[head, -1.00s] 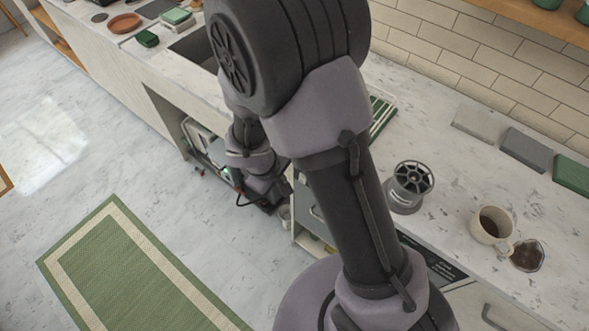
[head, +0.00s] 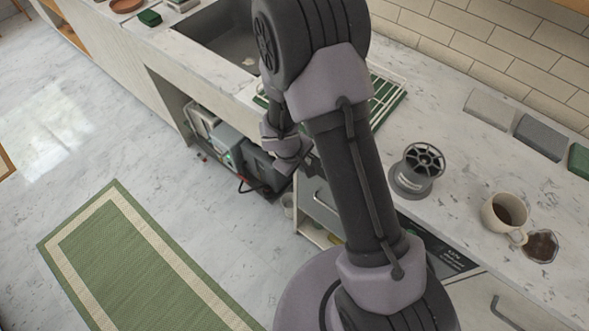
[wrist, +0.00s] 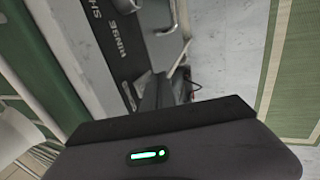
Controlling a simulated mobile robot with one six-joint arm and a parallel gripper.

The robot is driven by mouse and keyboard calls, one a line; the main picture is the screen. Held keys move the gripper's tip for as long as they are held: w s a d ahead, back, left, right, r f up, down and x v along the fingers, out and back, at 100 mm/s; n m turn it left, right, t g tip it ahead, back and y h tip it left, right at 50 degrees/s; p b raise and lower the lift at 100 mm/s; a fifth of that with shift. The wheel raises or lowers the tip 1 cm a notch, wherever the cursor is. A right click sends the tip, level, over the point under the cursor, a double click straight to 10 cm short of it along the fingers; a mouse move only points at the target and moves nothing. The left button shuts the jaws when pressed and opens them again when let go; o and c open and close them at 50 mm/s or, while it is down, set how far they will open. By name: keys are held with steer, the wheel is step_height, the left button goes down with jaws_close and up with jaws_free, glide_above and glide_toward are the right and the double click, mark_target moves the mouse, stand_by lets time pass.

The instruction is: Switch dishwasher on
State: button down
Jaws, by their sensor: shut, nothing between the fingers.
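The dishwasher front (head: 326,208) is a grey panel with a bar handle under the counter, partly hidden behind my arm. A dark strip with small pale print (head: 450,251) shows to the right of my arm. In the wrist view, a black strip with white lettering (wrist: 118,38) runs down the upper left beside a grey front; I take it as the dishwasher's control panel. My gripper (wrist: 155,92) is shut and empty, pointing toward the strip's lower end. I cannot tell whether it touches. In the head view my forearm hides its tips. No power light is visible on the dishwasher.
On the counter are a wire rack over a green mat (head: 388,98), a grey round device (head: 417,170), a mug of coffee (head: 505,212) and a spill (head: 541,246). Machines (head: 228,147) sit under the sink. A green rug (head: 135,265) lies on open floor.

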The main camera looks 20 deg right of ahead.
steer(key=shift+w+d, duration=0.1)
steer(key=shift+r+p, duration=0.35)
steer(key=shift+r, duration=0.4)
stand_by(0.3)
steer(key=shift+f, duration=0.1)
